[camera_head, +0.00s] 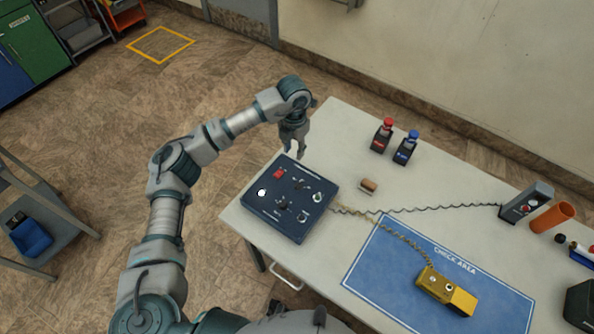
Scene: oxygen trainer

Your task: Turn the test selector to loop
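The dark blue trainer panel (262,222) lies on the near left part of the white table. It carries a red switch (279,174), a white round button or lamp (261,193), small dark knobs (284,204) and two pale round fittings at its right side. The labels are too small to read, so I cannot tell which knob is the test selector or where it points. My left gripper (294,153) points down above the far edge of the panel, its fingertips apart with nothing between them. It appears clear of the knobs. My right gripper is out of view.
A small brown block (369,185) and red- and blue-topped dark units (405,150) stand behind the panel. Cords run right to a yellow device (446,291) on the blue check-area mat (375,262) and to a grey box (525,203). An orange cylinder (552,217) is at right.

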